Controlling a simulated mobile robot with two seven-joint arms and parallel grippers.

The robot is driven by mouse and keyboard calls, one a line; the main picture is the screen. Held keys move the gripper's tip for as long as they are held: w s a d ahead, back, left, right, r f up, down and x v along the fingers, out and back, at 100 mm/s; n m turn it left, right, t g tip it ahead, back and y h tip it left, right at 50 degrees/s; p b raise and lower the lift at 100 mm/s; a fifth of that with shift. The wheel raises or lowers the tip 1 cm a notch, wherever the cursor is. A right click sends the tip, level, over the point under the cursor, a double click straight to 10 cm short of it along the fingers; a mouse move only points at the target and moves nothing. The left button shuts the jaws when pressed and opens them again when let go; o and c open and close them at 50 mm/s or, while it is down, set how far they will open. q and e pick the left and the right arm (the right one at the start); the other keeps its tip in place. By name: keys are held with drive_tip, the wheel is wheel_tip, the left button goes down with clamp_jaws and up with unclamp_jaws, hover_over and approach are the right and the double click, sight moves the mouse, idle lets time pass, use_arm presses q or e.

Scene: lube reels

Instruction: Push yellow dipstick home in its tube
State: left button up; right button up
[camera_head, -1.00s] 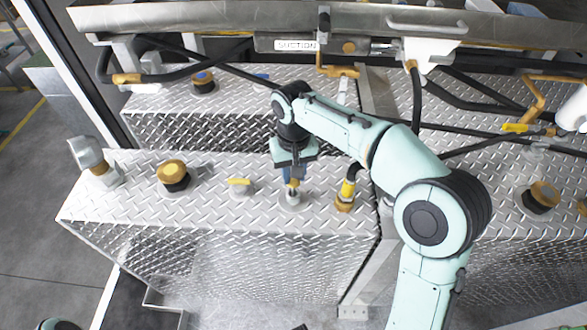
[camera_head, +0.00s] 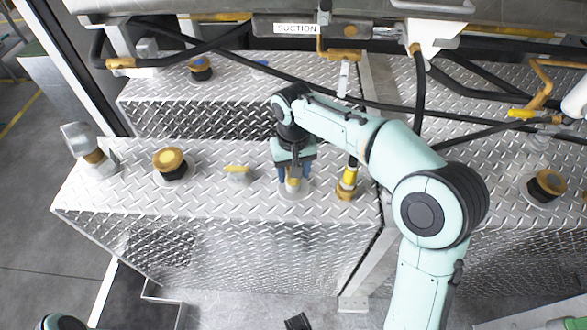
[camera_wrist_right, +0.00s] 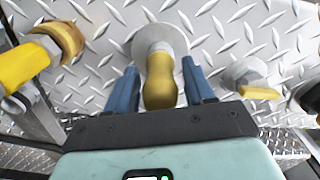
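An ochre-yellow handle (camera_wrist_right: 160,80), which I take as the yellow dipstick, stands on a grey collar with a round flange (camera_wrist_right: 152,40) on the tread-plate tank top. It also shows under my right gripper in the head view (camera_head: 294,172). My right gripper (camera_wrist_right: 162,82) has its blue fingers on either side of the handle, with narrow gaps, so it looks open. In the head view it points down over the handle (camera_head: 294,170). How deep the dipstick sits in its tube is hidden. My left gripper is not in view.
A small yellow lever (camera_head: 237,168) stands to the left, then a brass cap (camera_head: 170,160) and a grey elbow fitting (camera_head: 88,148). A yellow-and-brass hose fitting (camera_head: 348,180) is close on the right. Black hoses and a steel rail (camera_head: 210,12) run behind.

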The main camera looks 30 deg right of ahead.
idle(0.3)
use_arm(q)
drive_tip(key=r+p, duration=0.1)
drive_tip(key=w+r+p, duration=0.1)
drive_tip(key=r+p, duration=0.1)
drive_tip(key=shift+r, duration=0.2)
use_arm(e)
wheel_tip(320, 180, up, 13)
drive_tip(key=shift+r, duration=0.2)
